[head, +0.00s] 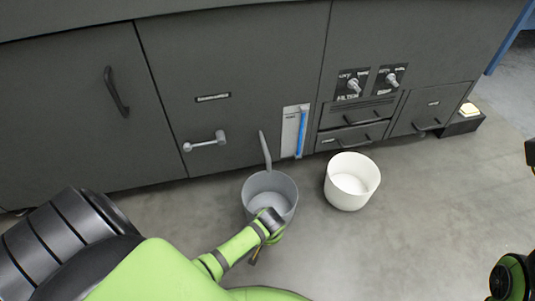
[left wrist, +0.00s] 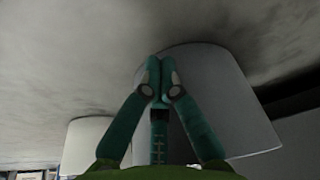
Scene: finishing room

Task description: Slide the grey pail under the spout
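The grey pail (head: 286,188) stands upright on the floor in front of the dark cabinet. A grey spout (head: 265,148) comes from the cabinet front, and its lower end overlaps the pail's back rim in the head view; the exact gap in depth is unclear. My left gripper (head: 258,246) is low at the pail's near side. In the left wrist view its fingertips (left wrist: 160,64) are together, with nothing seen between them, in front of the pail's outer wall (left wrist: 225,90). I cannot tell whether they touch it. My right gripper is not clearly visible.
A white pail (head: 352,185) stands just right of the grey one and also shows in the left wrist view (left wrist: 86,140). The cabinet (head: 240,70) has a lever handle (head: 204,142), a blue-striped gauge (head: 300,132), knobs and drawers.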

